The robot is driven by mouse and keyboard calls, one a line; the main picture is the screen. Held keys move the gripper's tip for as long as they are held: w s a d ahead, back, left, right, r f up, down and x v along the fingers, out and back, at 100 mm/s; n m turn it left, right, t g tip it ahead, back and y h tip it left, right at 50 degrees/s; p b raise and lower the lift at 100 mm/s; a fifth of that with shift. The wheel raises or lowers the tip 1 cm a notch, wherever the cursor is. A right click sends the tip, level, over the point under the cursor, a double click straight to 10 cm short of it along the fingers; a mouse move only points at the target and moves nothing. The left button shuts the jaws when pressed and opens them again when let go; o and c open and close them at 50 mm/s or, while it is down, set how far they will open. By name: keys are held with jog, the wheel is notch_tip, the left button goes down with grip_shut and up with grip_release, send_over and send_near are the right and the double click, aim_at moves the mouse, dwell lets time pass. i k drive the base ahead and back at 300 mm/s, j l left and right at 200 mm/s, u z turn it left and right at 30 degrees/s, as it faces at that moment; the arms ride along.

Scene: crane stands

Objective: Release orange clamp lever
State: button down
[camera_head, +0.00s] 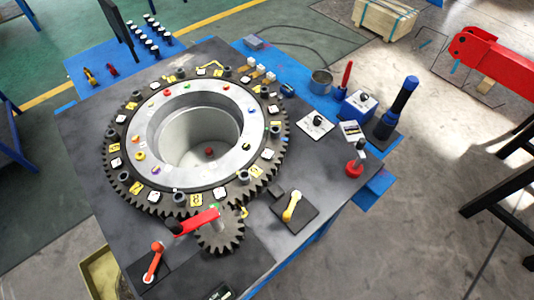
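An orange-red clamp lever (153,262) sits on a dark base plate at the front left corner of the table, in the head view. Its rounded orange end is at the top and its arm slants down to the left. I cannot tell from this view whether it is clamped or released. A red lever with a black grip (200,220) lies just right of and above it, beside a small gear (220,235). A yellow lever (292,206) stands on its own dark plate further right. My gripper is not in view.
A large toothed ring (128,190) with many small parts on it fills the table's middle. A blue-black upright tool (399,106), a tin (320,81) and a red-based post (356,163) stand at the right. A red beam (490,58) juts in at the upper right.

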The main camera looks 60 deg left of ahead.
aim_at(149, 278)
jog(key=u, duration=3.75)
jog(key=j+u, duration=0.1)
jog(key=j, duration=0.35)
jog(key=i+j+u, duration=0.1)
jog(key=j, duration=0.3)
jog(key=i, duration=0.05)
